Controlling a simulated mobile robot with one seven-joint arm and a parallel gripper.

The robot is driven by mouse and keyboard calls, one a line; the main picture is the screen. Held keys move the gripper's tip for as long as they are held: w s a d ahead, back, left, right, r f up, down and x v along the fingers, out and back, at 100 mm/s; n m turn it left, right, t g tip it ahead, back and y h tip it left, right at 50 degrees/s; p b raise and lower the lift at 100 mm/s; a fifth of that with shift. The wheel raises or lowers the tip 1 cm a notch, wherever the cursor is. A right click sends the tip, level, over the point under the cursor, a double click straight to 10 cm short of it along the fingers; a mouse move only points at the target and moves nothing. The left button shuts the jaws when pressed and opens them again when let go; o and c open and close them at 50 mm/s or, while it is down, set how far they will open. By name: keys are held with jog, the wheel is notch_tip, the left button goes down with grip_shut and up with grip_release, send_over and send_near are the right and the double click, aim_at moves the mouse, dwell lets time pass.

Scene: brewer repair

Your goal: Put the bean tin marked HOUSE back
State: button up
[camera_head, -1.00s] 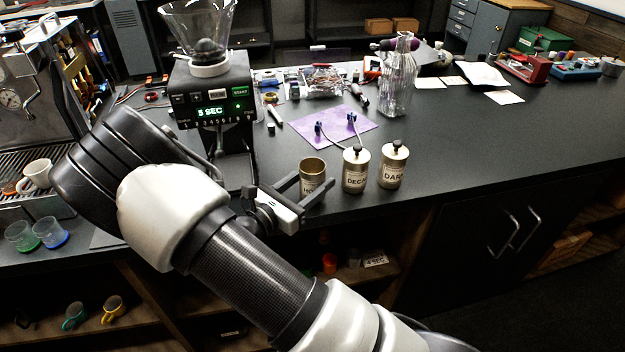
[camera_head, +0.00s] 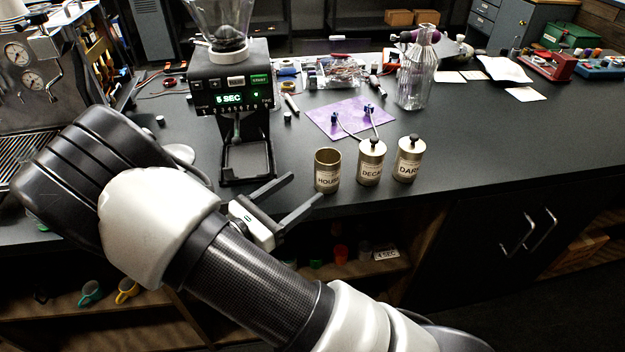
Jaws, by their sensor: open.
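The bean tin marked HOUSE (camera_head: 327,172) stands upright and open-topped on the dark counter (camera_head: 480,140), near its front edge. Its label faces me, and no lid shows on it. My gripper (camera_head: 306,192) is open and empty, in front and to the left of the HOUSE tin, with its fingers pointing toward it. The fingertips look close to the tin but apart from it. The lidded DECAF tin (camera_head: 371,163) and the DARK tin (camera_head: 408,160) stand in a row to its right.
A grinder (camera_head: 232,105) reading 5 SEC stands behind my gripper. A purple mat (camera_head: 340,117) with blue-tipped tools lies behind the tins, and a glass bottle (camera_head: 415,75) stands farther back. The counter right of the tins is clear. A shelf below holds cups.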

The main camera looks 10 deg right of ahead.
jog(key=shift+s+a+r, duration=0.1)
jog(key=shift+s+a, duration=0.35)
jog(key=shift+a, duration=0.1)
jog(key=s+d+r+m+g+y, duration=0.65)
jog(key=s+d+m+g, duration=0.4)
jog(key=m, duration=0.25)
jog(key=s+a+r+m+t+y, duration=0.1)
jog(key=s+r+m+t+y, duration=0.4)
jog(key=r+m, duration=0.7)
jog(key=s+y, duration=0.2)
jog(key=y, duration=0.1)
jog(key=shift+s, duration=0.3)
jog(key=shift+a+t, duration=0.1)
jog(key=shift+t, duration=0.15)
